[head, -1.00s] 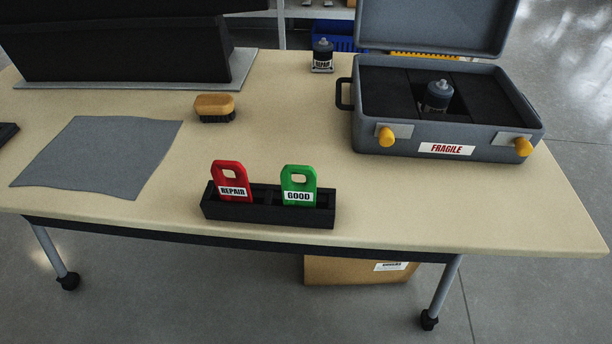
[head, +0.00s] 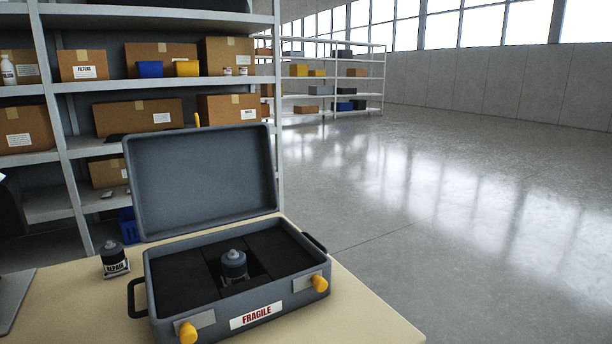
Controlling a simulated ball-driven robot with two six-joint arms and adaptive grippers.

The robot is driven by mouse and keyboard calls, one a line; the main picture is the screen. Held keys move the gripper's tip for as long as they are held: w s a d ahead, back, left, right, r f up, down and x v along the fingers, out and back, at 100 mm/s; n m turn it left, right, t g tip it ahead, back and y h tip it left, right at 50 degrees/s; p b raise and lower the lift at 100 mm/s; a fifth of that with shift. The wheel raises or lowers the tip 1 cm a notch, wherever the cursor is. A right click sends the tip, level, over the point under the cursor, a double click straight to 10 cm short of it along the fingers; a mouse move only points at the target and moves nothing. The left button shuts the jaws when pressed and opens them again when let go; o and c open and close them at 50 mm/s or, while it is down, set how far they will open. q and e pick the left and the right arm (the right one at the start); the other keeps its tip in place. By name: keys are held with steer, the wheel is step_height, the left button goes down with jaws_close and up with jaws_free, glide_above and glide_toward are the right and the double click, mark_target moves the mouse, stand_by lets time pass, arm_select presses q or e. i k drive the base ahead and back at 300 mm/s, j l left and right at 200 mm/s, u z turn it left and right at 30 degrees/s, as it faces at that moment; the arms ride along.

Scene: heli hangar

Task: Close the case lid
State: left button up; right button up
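The grey case (head: 240,290) stands on the table with its lid (head: 204,182) raised upright at the back. Its front carries a FRAGILE label (head: 256,316) and two yellow latches, one at the left (head: 188,332) and one at the right (head: 319,284). Dark foam (head: 182,279) fills the case. A dark, grey-capped bottle (head: 234,265) stands in the foam's middle slot. Neither of my grippers shows in the head view.
A small bottle labelled REPAIR (head: 114,260) stands on the table (head: 82,312) left of the case. Shelves with cardboard boxes (head: 139,116) stand behind. Open floor (head: 440,215) lies to the right.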

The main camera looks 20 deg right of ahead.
mark_target(204, 169)
steer(key=l+z, duration=0.3)
steer(key=i+l+z, duration=0.15)
steer(key=l+z, duration=0.15)
steer(key=l, duration=0.2)
steer(key=i+l+z, duration=0.1)
steer(key=l+z, duration=0.25)
steer(key=i+l+z, duration=0.55)
steer(key=i+l, duration=0.45)
steer(key=i+u, duration=0.7)
steer(key=i+l+u, duration=0.15)
steer(key=u, duration=0.2)
steer(key=i+j+u, duration=0.15)
steer(key=i+u, duration=0.8)
steer(key=i, duration=0.15)
steer(key=i+l+u, duration=0.25)
steer(key=i+u, duration=0.25)
